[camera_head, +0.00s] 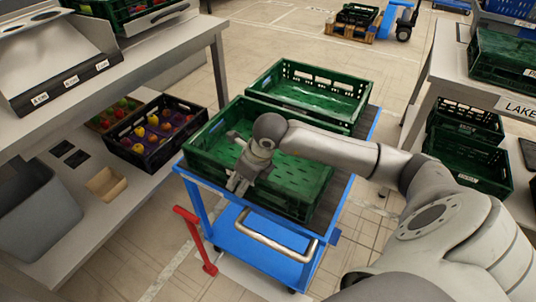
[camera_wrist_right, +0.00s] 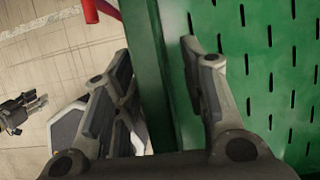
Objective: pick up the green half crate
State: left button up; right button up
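Two open green crates stand on a blue cart: a near crate (camera_head: 293,198) and a far crate (camera_head: 318,85). Both look empty. I cannot tell from their shape which is called the half crate. My right gripper (camera_head: 238,184) reaches down at the near crate's front left wall. In the right wrist view its fingers (camera_wrist_right: 158,85) stand apart on either side of the green wall (camera_wrist_right: 148,70), with a gap on the left side. The right finger is inside, over the slotted floor. A small dark gripper at the left edge, seemingly my left one (camera_wrist_right: 22,110), is too small to read.
A shelf with a black crate of produce (camera_head: 130,155) stands left. More green crates (camera_head: 470,160) sit on the right shelf.

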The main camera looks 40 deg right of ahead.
jog(key=shift+f, duration=0.1)
pick_arm(q)
jog(key=shift+r, duration=0.1)
jog(key=shift+s, duration=0.25)
pick_arm(e)
grip_shut()
jog(key=shift+w, duration=0.15)
